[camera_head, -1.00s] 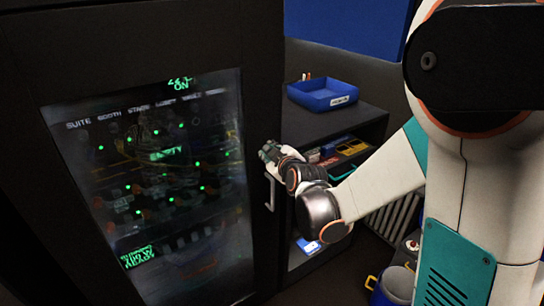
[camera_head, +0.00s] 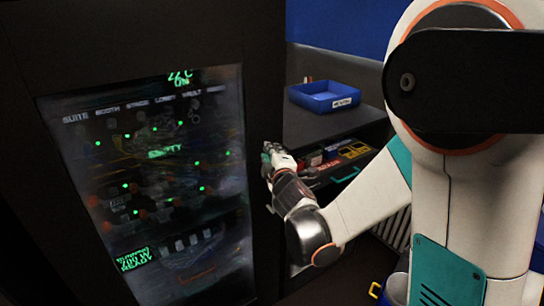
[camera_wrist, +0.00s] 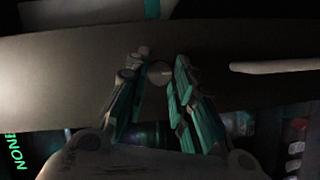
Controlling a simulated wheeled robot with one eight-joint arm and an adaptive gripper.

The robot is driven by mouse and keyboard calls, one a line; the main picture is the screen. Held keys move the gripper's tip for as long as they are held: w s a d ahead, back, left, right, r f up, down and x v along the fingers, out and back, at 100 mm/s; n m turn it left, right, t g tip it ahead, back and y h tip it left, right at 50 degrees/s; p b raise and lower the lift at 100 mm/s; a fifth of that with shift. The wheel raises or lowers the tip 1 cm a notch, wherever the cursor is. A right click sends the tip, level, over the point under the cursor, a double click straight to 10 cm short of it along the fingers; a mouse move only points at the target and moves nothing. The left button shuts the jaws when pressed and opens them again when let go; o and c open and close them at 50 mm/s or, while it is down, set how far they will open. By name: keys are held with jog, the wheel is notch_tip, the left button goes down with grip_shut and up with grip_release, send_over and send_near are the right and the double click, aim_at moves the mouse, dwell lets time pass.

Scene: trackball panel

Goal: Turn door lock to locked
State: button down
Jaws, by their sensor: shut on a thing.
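The door lock (camera_wrist: 159,73) shows in the wrist view as a small round grey knob on the dark edge of the cabinet door. My gripper (camera_wrist: 157,82) has one finger on each side of this knob and is shut on it. In the head view my gripper (camera_head: 268,158) is at the right edge of the dark door (camera_head: 262,80), and its hand hides the lock. The fingers cover part of the knob, and I cannot tell which way it is turned.
A pale bar handle (camera_wrist: 272,66) lies right of the knob in the wrist view. The door has a glass pane (camera_head: 150,190) with green lit text and dots. A blue tray (camera_head: 324,96) stands on the dark counter (camera_head: 310,128) to the right.

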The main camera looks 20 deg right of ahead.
dwell(0.5)
jog(key=c, duration=1.4)
grip_release()
jog(key=shift+s, duration=0.1)
jog(key=s+r, duration=0.1)
jog(key=s, duration=1.1)
jog(key=shift+a, duration=0.4)
